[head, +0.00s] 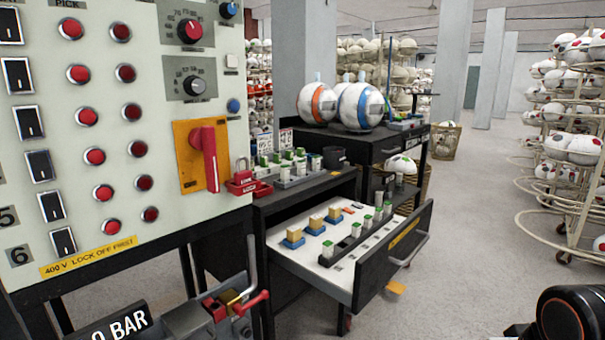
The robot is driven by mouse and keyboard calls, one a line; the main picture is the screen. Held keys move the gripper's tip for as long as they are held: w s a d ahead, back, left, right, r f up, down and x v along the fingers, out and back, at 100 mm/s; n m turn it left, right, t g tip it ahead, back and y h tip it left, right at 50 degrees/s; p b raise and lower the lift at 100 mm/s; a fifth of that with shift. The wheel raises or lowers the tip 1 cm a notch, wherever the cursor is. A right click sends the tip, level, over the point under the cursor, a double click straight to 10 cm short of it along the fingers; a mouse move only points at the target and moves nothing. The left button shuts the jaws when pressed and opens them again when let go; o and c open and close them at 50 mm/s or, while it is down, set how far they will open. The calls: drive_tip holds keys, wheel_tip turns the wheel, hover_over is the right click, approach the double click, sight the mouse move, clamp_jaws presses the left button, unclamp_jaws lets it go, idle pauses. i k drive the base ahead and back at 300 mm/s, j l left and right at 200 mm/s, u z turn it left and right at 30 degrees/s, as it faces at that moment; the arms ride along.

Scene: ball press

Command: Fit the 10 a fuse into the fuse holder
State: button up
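An open drawer (345,278) holds small parts on a white liner. Several upright pale pieces with green tops (356,230) stand in a dark rack that runs across it. Tan-topped blue blocks (294,237) sit in a row to the left of the rack. These may be fuses, but their markings are too small to read, so I cannot tell which is the 10 A fuse. I cannot single out the fuse holder either. My gripper is not in view; only a dark rounded part of my arm shows at the bottom right corner.
A control panel (98,196) with red lamps and a red isolator handle (209,158) fills the left. Ball racks (570,150) stand right; floor between is clear.

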sight(357, 270)
drive_tip(key=k+u, duration=0.15)
drive_tip(key=u, duration=1)
drive_tip(key=l+u, duration=0.3)
drive_tip(key=l, duration=0.6)
drive_tip(key=l+u, duration=0.3)
drive_tip(key=l, duration=0.6)
drive_tip(key=k+l, duration=0.1)
drive_tip(key=l, duration=1.6)
drive_tip(key=k, duration=0.05)
